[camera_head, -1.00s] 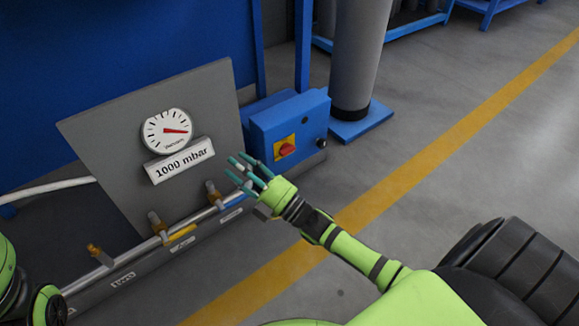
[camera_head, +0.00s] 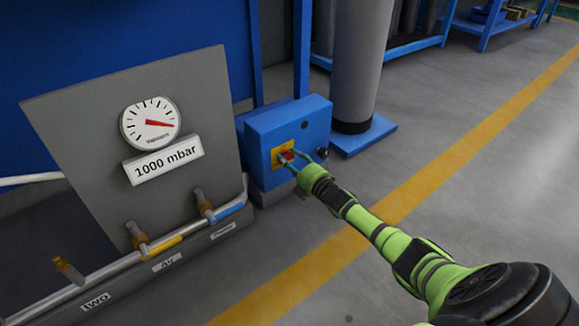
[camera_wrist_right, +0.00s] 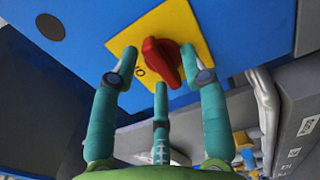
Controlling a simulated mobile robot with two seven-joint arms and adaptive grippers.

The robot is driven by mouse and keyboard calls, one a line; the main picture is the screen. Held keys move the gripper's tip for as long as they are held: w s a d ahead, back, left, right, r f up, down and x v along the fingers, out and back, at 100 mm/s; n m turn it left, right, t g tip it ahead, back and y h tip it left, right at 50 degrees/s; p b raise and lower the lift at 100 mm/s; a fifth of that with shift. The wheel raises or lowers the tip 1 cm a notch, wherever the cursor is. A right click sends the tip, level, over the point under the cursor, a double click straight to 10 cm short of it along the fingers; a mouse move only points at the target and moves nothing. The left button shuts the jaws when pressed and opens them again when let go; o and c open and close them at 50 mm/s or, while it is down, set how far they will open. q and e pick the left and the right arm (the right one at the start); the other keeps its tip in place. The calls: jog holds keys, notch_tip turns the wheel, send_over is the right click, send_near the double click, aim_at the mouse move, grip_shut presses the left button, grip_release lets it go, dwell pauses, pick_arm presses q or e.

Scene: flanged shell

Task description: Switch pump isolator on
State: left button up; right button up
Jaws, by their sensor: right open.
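The pump isolator is a red rotary knob (camera_head: 287,157) on a yellow plate (camera_head: 277,153), fixed to the front of a blue box (camera_head: 262,128). In the right wrist view the red knob (camera_wrist_right: 162,62) stands out from the yellow plate (camera_wrist_right: 193,30), with a partly legible mark beside it. My right gripper (camera_head: 303,160) is at the knob, its green fingers spread. In the wrist view the open fingers (camera_wrist_right: 165,72) stand on either side of the knob, with a third finger below. I cannot tell whether any finger touches it. My left gripper is not in view.
A grey panel with a gauge (camera_head: 150,124) and a "1000 mbar" label (camera_head: 163,160) stands left of the box. Pipes with valves (camera_head: 137,236) run below it. A grey column (camera_head: 357,65) stands behind the box at right. The floor at right is clear.

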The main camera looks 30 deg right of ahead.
jog(key=shift+w, duration=0.3)
grip_shut()
